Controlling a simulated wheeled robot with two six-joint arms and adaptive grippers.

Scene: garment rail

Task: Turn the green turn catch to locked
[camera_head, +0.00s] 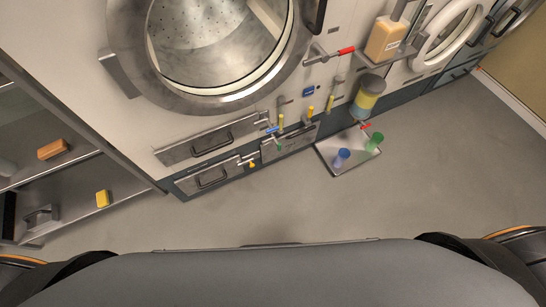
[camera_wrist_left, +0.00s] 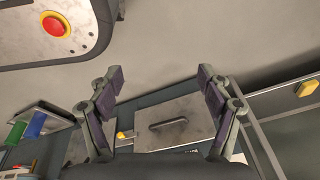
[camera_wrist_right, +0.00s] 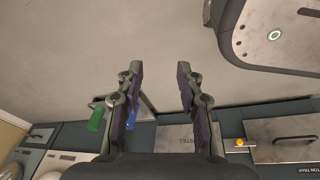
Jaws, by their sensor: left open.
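A small green piece (camera_head: 279,147), which looks like the green turn catch, sits low on the machine front in the head view, at the left end of a small panel (camera_head: 290,142). It is too small there to tell its setting. I cannot make it out in either wrist view. My left gripper (camera_wrist_left: 160,75) is open and empty in the left wrist view, with floor beyond its fingers. My right gripper (camera_wrist_right: 160,70) is open and empty in the right wrist view. Neither gripper shows in the head view, and both are well away from the panel.
Yellow handles (camera_head: 310,112), a blue handle (camera_head: 271,129) and a yellow-tipped catch (camera_head: 252,164) crowd near the green piece. A shelf unit (camera_head: 75,190) is at left. The floor in front is clear.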

